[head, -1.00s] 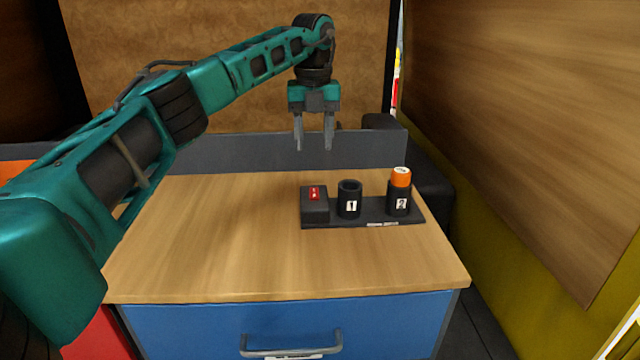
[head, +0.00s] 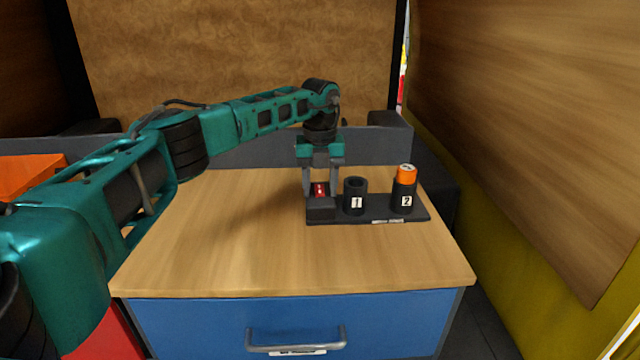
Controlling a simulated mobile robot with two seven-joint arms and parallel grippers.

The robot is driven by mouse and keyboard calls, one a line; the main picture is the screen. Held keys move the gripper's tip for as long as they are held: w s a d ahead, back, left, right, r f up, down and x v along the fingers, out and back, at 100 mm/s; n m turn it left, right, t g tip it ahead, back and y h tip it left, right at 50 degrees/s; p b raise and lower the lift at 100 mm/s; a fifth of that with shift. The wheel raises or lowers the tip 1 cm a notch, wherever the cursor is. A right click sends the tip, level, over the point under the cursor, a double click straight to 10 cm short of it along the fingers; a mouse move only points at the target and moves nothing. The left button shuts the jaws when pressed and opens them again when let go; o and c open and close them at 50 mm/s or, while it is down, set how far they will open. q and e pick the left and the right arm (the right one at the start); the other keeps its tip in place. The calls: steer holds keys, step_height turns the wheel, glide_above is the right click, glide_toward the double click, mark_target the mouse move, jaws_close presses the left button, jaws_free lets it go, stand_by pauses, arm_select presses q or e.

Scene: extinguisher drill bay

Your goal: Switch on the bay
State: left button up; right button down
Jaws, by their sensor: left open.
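A small black switch box with a red rocker switch (head: 320,190) sits at the left end of a dark base plate (head: 375,221) on the wooden table top. Beside it stand an empty black cup marked 1 (head: 355,197) and a black cup marked 2 (head: 403,200), which holds an orange cylinder (head: 406,174). My left gripper (head: 321,189) points down with its fingers open, one on each side of the red switch in the picture. I cannot tell whether the fingers touch the box. My right gripper is not in view.
The wooden table top (head: 220,240) is clear to the left of the base plate. Below it is a blue drawer with a grey handle (head: 296,338). A low grey panel (head: 250,150) runs along the back. A large wooden panel (head: 530,130) stands close on the right.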

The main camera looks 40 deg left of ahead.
mark_target(319, 190)
arm_select(q)
jaws_close()
steer(key=shift+w+a+r+g+h, duration=0.15)
steer(key=shift+w+r+g+h, duration=0.05)
steer(key=shift+g+h, duration=0.25)
stand_by(0.5)
jaws_free()
stand_by(0.3)
steer(key=r, duration=0.7)
steer(key=shift+w+a+r, duration=0.2)
steer(key=shift+w+a, duration=0.05)
steer(key=shift+w, duration=0.05)
